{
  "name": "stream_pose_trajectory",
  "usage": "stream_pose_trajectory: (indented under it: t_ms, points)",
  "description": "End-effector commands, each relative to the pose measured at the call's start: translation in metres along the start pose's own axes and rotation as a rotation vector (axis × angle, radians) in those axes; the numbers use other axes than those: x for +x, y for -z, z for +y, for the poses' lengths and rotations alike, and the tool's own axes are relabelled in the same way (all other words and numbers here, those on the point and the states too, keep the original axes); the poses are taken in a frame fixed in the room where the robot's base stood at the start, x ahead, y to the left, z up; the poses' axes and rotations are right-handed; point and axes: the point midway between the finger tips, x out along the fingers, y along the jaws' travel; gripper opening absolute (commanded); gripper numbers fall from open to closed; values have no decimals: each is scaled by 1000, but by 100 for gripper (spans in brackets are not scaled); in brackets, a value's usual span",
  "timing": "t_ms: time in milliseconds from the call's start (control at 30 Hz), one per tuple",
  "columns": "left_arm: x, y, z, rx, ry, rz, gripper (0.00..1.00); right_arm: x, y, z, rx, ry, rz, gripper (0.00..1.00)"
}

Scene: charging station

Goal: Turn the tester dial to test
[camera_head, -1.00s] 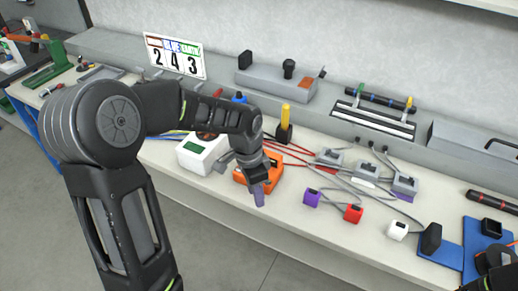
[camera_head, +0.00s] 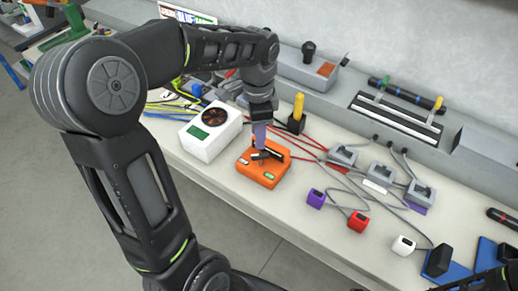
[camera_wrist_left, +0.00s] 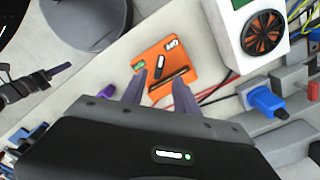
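The orange tester (camera_head: 249,171) lies on the bench, with a green display and a dark dial. My left gripper (camera_head: 260,146) is above the tester, pointing down. In the left wrist view, its two fingers (camera_wrist_left: 158,92) are apart with nothing between them, and the dial shows beyond their tips. In the head view, the fingers partly hide the dial. What looks like my right gripper (camera_wrist_left: 38,84) shows at the left of the left wrist view; its finger gap is unclear.
A white box with a fan (camera_head: 211,133) stands left of the tester. A yellow-handled tool (camera_head: 298,108) stands behind it, with red cables nearby. Purple (camera_head: 316,198), red (camera_head: 358,221) and white (camera_head: 403,245) blocks lie to the right. The bench front before the tester is clear.

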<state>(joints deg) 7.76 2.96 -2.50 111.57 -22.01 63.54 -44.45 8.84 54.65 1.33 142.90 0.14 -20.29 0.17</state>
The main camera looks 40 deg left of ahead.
Motion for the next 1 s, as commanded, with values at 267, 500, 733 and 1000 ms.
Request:
stream_pose_trajectory:
  t_ms: [267,500,733,1000]
  points:
    - [37,0,1,1,-4,-3,36,-4,0,-1,1,-1,-1,36]
    - [68,0,1,0,-3,-2,36,-6,0,-2,1,-2,-1,36]
    - [74,0,0,-1,1,1,36,-6,-1,-2,1,-2,-2,36]
    - [74,0,0,0,0,0,24,-6,-1,-2,1,-2,-2,36]
